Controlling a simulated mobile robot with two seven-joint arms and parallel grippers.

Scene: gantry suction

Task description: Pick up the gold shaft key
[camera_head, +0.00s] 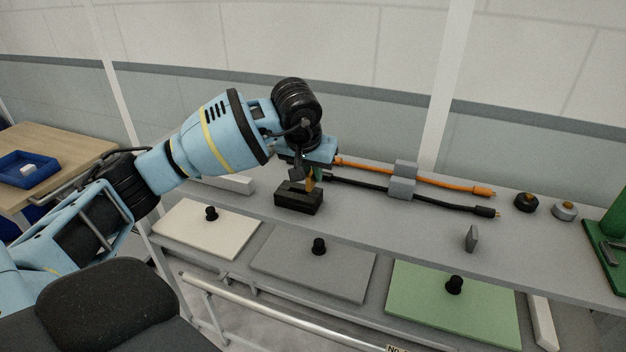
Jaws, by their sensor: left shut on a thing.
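The gold shaft key (310,183) is a small gold piece, upright just above a black slotted block (299,199) on the grey bench. My left gripper (307,178) points down over the block and is shut on the key. The upper part of the key is hidden by the fingers. I cannot tell whether its lower end is clear of the block. My right gripper is not in view.
An orange cable (440,182) and a black cable (440,202) run right through a grey clamp (402,181). Two round knobs (526,202) and a green stand (608,245) are at the right. White, grey and green panels (420,300) with black knobs lie in front.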

